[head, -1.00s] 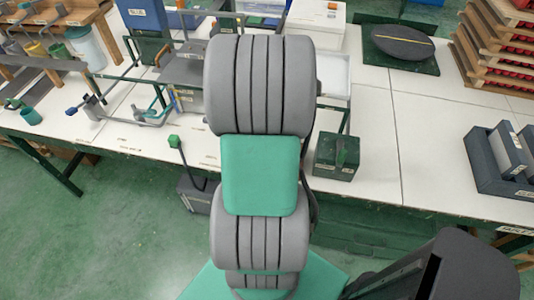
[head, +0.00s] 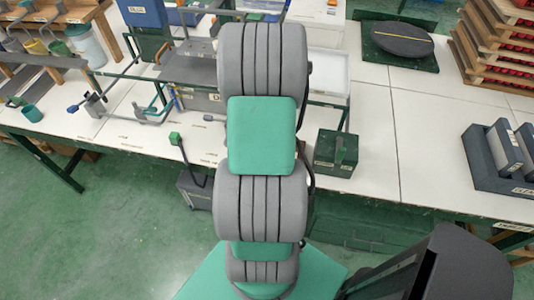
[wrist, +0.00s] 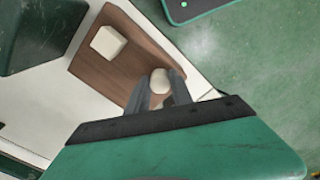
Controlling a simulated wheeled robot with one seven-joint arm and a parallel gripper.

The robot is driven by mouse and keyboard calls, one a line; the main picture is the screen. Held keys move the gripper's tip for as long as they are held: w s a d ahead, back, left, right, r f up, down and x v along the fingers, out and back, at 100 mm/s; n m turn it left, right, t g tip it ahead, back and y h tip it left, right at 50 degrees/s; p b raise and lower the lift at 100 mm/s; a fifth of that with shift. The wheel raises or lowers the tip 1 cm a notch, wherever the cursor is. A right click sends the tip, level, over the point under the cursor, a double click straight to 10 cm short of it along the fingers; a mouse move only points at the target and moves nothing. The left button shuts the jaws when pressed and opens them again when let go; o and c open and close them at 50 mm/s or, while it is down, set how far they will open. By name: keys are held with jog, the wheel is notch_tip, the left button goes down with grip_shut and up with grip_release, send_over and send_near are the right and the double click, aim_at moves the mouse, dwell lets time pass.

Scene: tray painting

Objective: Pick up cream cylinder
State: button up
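In the wrist view a cream cylinder (wrist: 160,81) is seen by its rounded end near the edge of a brown wooden board (wrist: 105,75). The two dark fingers of my gripper (wrist: 160,76) stand apart, one on each side of the cylinder. The gap between fingers and cylinder is very small, and I cannot tell whether they touch it. I also cannot tell whether the cylinder rests on the board. In the head view my gripper, the board and the cylinder are hidden behind my arm.
A cream cube (wrist: 108,42) lies on the board beside the cylinder. A dark green box (wrist: 40,35) stands at the wrist view's upper left. In the head view a green box (head: 336,153) stands near the white table's (head: 367,140) front edge, with bare table to its right.

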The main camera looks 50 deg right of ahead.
grip_shut()
